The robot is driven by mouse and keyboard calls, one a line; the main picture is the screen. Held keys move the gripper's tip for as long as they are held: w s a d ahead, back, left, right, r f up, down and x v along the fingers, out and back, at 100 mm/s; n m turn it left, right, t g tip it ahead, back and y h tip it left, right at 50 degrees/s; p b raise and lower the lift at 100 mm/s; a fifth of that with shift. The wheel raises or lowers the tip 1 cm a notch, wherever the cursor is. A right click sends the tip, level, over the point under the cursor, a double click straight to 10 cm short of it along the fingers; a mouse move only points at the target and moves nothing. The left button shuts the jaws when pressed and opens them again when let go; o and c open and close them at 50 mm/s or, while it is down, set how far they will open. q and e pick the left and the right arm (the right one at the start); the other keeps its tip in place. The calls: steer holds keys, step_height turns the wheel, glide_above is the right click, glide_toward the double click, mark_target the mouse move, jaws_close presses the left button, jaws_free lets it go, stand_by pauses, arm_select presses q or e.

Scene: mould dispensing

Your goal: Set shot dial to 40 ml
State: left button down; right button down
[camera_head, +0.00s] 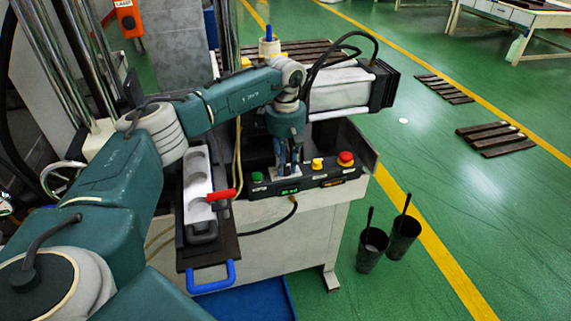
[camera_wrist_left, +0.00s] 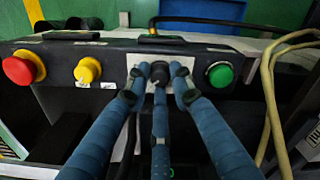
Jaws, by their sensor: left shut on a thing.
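The shot dial (camera_wrist_left: 158,72) is a small black knob on a white plate in the middle of the dark control panel (camera_head: 325,178). My left gripper (camera_head: 288,170) reaches down to the panel, and its blue fingers (camera_wrist_left: 159,84) are closed around the knob in the left wrist view. In the head view the fingers hide the dial. A small green-lit display (camera_head: 289,191) sits on the panel front just below the gripper; its digits are too small to read surely. My right gripper is not in view.
A green button (camera_head: 257,177), a yellow knob (camera_head: 317,163) and a red mushroom button (camera_head: 345,158) flank the dial closely. A mould with a red handle (camera_head: 222,194) lies left of the panel. Two black buckets (camera_head: 372,252) stand on the floor at right.

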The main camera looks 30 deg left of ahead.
mark_target(286, 167)
arm_select(q)
steer(key=shift+m, duration=0.3)
steer(key=c, duration=1.5)
jaws_free()
steer(key=shift+r, duration=0.15)
step_height(286, 167, up, 12)
steer(key=shift+f, duration=0.1)
